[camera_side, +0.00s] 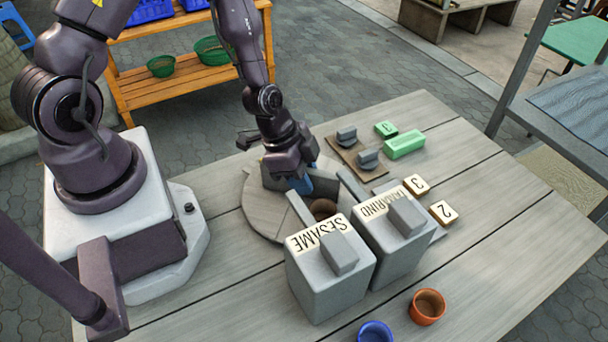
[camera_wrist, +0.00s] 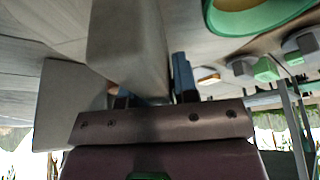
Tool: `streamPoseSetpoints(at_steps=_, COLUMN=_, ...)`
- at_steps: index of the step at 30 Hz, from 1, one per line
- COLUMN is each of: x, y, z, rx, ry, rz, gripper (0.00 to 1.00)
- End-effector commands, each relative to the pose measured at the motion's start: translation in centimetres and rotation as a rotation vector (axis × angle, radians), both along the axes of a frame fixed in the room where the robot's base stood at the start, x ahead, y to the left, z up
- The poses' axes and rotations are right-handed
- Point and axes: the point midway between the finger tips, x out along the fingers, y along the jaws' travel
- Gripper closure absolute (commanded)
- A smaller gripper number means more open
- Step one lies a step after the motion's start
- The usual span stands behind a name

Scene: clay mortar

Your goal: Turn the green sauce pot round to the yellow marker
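A green-rimmed round pot (camera_wrist: 248,29) with a brownish inside shows at the top right of the wrist view, partly cut off. I take it for the green sauce pot; I cannot pick it out in the side view. My gripper (camera_side: 300,185) points down over a round grey turntable (camera_side: 262,213) with upright grey walls. In the wrist view my gripper's two dark blue fingers (camera_wrist: 155,87) stand apart, with a grey block (camera_wrist: 128,45) between or just beyond them. Whether they touch it is unclear. I cannot make out a clear yellow marker.
Grey boxes marked SESAME (camera_side: 325,285) and TAMARIND (camera_side: 385,262) stand in front of the turntable. A brown round opening (camera_side: 323,208) shows behind them. An orange pot (camera_side: 427,307), a blue pot (camera_side: 375,333), numbered tiles (camera_side: 443,212) and a green block (camera_side: 405,144) lie around.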

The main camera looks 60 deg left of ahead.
Motion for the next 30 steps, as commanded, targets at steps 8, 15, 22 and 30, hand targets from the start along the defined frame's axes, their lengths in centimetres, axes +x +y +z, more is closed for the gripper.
streamPoseSetpoints(at_steps=8, x=0.0, y=0.0, z=0.0, rx=0.000, ry=0.000, rz=0.000, gripper=0.55)
streamPoseSetpoints(at_steps=15, x=-0.2, y=0.4, z=1.1, rx=0.001, ry=-0.003, rz=0.001, gripper=0.55)
streamPoseSetpoints(at_steps=22, x=-1.2, y=1.5, z=4.7, rx=0.003, ry=-0.006, rz=0.003, gripper=0.55)
streamPoseSetpoints(at_steps=30, x=-2.4, y=2.7, z=8.8, rx=-0.001, ry=-0.005, rz=0.006, gripper=0.55)
